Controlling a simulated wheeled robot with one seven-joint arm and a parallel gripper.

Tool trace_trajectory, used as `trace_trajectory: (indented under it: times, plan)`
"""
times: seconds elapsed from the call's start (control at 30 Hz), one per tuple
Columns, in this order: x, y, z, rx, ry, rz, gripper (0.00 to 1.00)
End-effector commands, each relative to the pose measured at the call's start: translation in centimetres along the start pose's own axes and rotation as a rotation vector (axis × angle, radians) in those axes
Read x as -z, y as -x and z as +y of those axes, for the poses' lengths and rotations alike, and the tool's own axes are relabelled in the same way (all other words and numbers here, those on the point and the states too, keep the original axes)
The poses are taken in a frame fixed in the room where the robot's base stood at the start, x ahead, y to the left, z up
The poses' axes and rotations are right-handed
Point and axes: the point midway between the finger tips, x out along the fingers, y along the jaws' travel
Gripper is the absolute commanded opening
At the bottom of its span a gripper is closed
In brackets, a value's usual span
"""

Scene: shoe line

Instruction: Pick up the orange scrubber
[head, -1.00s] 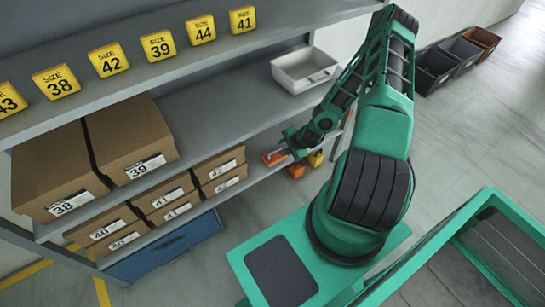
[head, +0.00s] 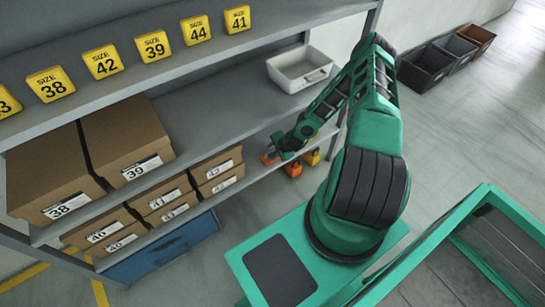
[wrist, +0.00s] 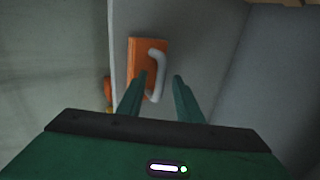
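The orange scrubber (wrist: 136,56) is a flat orange block with a pale curved handle. In the wrist view it lies ahead of my gripper (wrist: 160,76), a little left of the middle between the fingers. My fingers are apart, with nothing visibly clamped; the left fingertip overlaps the scrubber's lower part in the picture. I cannot tell whether it touches. In the head view the orange scrubber (head: 267,159) shows only partly on the lower shelf, beside my gripper (head: 280,152), which hides the rest.
Orange (head: 293,170) and yellow (head: 313,157) items show beyond the lower shelf's edge. An empty pale bin (head: 302,70) stands on the shelf above. Shoe boxes (head: 122,135) fill the shelves at left. Crates (head: 427,68) stand on the floor at the back right.

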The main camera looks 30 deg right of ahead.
Motion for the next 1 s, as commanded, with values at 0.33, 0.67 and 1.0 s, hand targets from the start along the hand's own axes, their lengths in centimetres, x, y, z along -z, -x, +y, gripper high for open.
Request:
trace_trajectory:
  times: [0.33, 0.67, 1.0]
  plan:
    - [0.0, 0.0, 0.0, 0.000, 0.000, 0.000, 0.00]
    - [0.0, 0.1, -0.1, 0.001, 0.000, 0.000, 0.00]
    - [0.1, 2.1, -1.5, 0.002, 0.002, 0.001, 0.00]
